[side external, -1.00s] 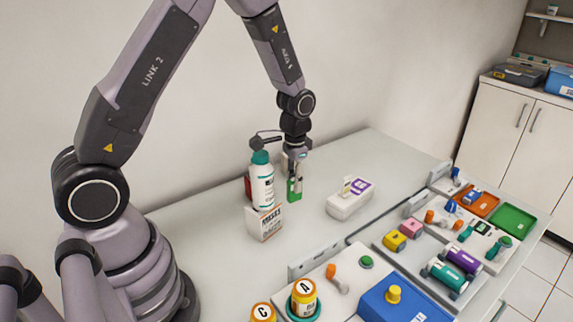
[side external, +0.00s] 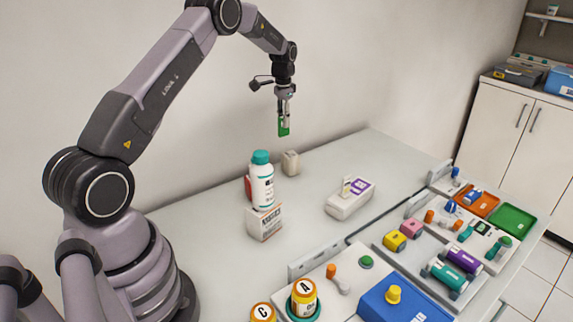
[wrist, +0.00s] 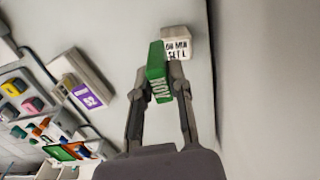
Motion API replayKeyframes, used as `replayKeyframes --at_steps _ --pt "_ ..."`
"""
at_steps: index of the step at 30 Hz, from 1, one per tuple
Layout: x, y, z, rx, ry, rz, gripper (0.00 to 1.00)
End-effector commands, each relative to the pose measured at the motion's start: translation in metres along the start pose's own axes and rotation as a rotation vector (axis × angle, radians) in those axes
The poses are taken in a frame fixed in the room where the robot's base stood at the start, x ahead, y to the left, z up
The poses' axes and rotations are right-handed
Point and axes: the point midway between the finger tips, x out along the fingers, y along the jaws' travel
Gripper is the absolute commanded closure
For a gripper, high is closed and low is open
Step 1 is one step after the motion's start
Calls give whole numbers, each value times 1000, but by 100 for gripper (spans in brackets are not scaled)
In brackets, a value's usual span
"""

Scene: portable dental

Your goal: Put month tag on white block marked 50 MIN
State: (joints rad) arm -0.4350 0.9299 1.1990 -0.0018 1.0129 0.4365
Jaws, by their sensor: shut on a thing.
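The green month tag (side external: 284,128) hangs upright from my gripper (side external: 285,110), which is shut on it. In the wrist view the tag (wrist: 156,66) sits between my two fingertips (wrist: 160,80) and shows white letters, partly readable as "NO". The white block (side external: 290,163) stands on the table near the wall, below the tag and clearly apart from it.
A white bottle with a teal cap (side external: 262,180) stands on a white box (side external: 264,223) left of the block. A white device with a purple label (side external: 350,198) lies to the right. Trays with coloured items fill the front right. Bare table lies between.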

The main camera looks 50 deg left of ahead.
Motion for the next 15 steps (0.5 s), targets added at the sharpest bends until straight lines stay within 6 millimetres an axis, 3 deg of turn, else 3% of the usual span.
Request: replayKeyframes --at_steps 1,6,15 --pt "15 -4 -8 0 -4 2 100" --pt "43 -14 -30 0 -1 1 100" --pt "59 -19 -42 0 0 0 100"
